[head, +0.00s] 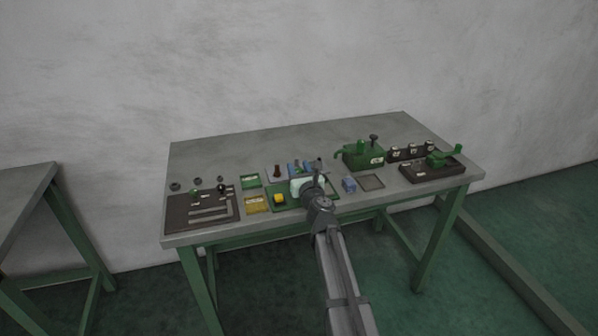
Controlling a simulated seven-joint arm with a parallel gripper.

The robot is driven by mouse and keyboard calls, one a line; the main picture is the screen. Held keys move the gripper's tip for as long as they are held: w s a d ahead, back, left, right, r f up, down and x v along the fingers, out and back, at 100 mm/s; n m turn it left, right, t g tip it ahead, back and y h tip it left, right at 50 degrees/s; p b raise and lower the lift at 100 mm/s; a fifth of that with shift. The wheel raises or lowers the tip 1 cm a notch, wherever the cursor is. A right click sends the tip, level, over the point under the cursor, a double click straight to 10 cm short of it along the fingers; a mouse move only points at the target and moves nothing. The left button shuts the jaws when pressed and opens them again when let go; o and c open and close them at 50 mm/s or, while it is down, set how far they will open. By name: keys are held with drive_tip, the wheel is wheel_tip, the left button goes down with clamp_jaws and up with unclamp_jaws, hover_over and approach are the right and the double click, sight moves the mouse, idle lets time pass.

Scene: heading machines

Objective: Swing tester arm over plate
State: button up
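My gripper (314,178) is over the middle of the grey bench, near its front edge. My arm reaches it from below and hides part of the bench there. The fingers are too small to tell open from shut. Which fixture is the tester is not clear at this size. A dark board (180,222) at the left carries pale strips and a black-knobbed part (221,188). At the right, a green device (440,159) with a raised handle sits on a dark base. My gripper is apart from both.
The bench (300,136) has free room along its back. A green tray holds a yellow block (279,198). A green machine (361,158) stands behind these.

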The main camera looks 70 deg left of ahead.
drive_tip(key=shift+o, duration=0.9)
drive_tip(key=shift+f, duration=0.1)
drive_tip(key=shift+d, duration=0.15)
drive_tip(key=shift+d, duration=0.2)
drive_tip(key=d, duration=1.3)
drive_tip(key=shift+d, duration=0.1)
